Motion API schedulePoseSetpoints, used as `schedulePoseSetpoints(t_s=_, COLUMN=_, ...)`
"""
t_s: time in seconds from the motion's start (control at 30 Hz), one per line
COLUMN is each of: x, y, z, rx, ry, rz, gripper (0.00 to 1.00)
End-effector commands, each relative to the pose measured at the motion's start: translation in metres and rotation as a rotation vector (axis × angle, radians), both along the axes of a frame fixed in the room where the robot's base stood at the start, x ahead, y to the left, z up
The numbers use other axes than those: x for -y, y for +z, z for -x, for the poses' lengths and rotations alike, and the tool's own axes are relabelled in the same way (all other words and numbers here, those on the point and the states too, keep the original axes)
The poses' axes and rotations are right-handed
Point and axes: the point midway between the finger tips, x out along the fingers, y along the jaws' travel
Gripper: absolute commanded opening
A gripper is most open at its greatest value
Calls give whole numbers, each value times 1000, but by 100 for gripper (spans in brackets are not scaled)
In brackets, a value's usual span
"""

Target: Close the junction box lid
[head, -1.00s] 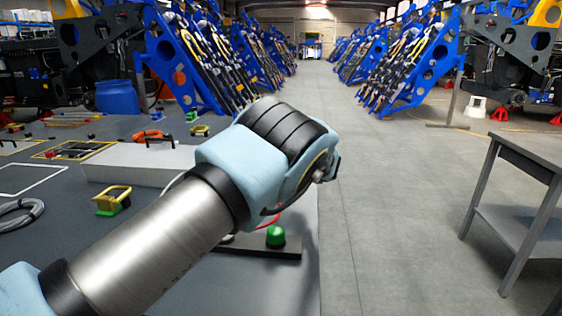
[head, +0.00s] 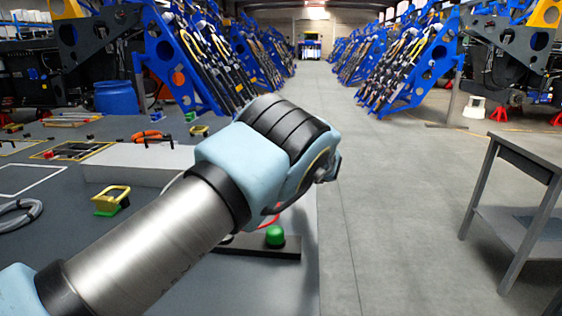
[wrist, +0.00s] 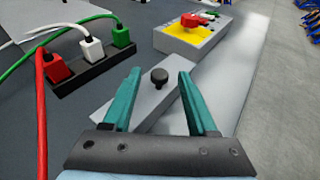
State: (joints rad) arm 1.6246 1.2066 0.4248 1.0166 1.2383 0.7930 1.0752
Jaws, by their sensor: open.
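In the wrist view my gripper (wrist: 159,74) is open and empty. Its two teal fingers stand on either side of a round black knob (wrist: 159,76), with a gap on each side. The knob sits on a light grey flat-topped piece (wrist: 143,100), which looks like the junction box lid; I cannot tell how far open it is. Its near part is hidden by my gripper. In the head view my arm hides this piece and my gripper.
A black socket strip (wrist: 93,70) with red, white and green plugs and cables stands left of my gripper. A grey box with a yellow top and red switch (wrist: 194,20) stands beyond. In the head view, a long white box (head: 130,165) lies behind my arm.

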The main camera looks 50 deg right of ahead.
Motion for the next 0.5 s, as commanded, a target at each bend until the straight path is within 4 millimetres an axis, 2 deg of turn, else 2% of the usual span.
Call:
schedulePoseSetpoints(t_s=0.3, x=-19, y=14, z=54, rx=-1, ry=-4, rz=1, gripper=58)
schedulePoseSetpoints(t_s=0.5, x=-31, y=24, z=81, rx=-1, ry=-2, rz=0, gripper=58)
